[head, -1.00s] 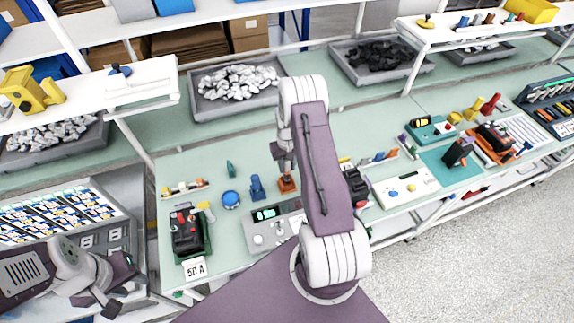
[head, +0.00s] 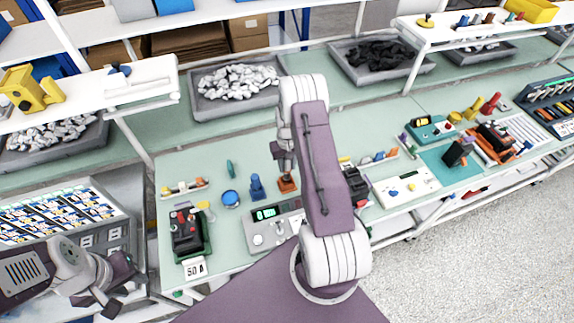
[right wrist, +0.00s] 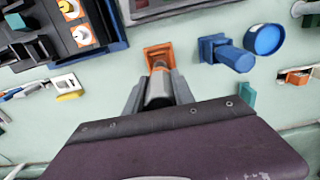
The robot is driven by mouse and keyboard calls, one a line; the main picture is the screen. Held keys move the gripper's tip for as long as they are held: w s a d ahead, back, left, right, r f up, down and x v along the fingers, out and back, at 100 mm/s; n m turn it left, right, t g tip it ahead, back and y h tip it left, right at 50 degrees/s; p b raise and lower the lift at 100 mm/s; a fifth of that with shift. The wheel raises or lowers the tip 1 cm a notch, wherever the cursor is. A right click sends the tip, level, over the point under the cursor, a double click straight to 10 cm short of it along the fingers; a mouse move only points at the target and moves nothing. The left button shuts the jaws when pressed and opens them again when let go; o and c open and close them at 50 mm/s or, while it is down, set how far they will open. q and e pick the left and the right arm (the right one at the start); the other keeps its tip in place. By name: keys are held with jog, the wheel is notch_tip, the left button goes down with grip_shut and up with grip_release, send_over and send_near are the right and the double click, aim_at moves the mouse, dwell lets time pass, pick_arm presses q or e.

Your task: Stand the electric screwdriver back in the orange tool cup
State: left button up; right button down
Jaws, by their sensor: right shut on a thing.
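The orange tool cup (head: 287,185) stands on the green bench behind the grey test unit. It also shows in the right wrist view (right wrist: 158,53). My right gripper (head: 285,160) is above the cup, pointing down. In the right wrist view its fingers (right wrist: 158,90) are shut on the electric screwdriver (right wrist: 158,88), a grey cylinder with its far end over the cup's opening. I cannot tell how far the screwdriver's end is inside the cup. My left gripper (head: 98,300) hangs empty at the lower left, its fingers apart.
A blue stand (head: 257,187) and a round blue container (head: 230,198) are left of the cup. The grey test unit (head: 272,232) is in front of it. A breaker in a green fixture (head: 188,232) sits further left. Bench space behind the cup is clear.

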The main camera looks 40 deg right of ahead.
aim_at(287, 173)
jog(key=shift+f+b, duration=2.25)
jog(key=shift+f, duration=0.5)
jog(key=c, duration=1)
grip_release()
jog(key=shift+o, duration=0.2)
notch_tip(287, 173, up, 8)
jog(key=b, duration=0.2)
jog(key=shift+r+b, duration=0.15)
jog(key=shift+b, duration=0.15)
jog(key=shift+r, duration=0.45)
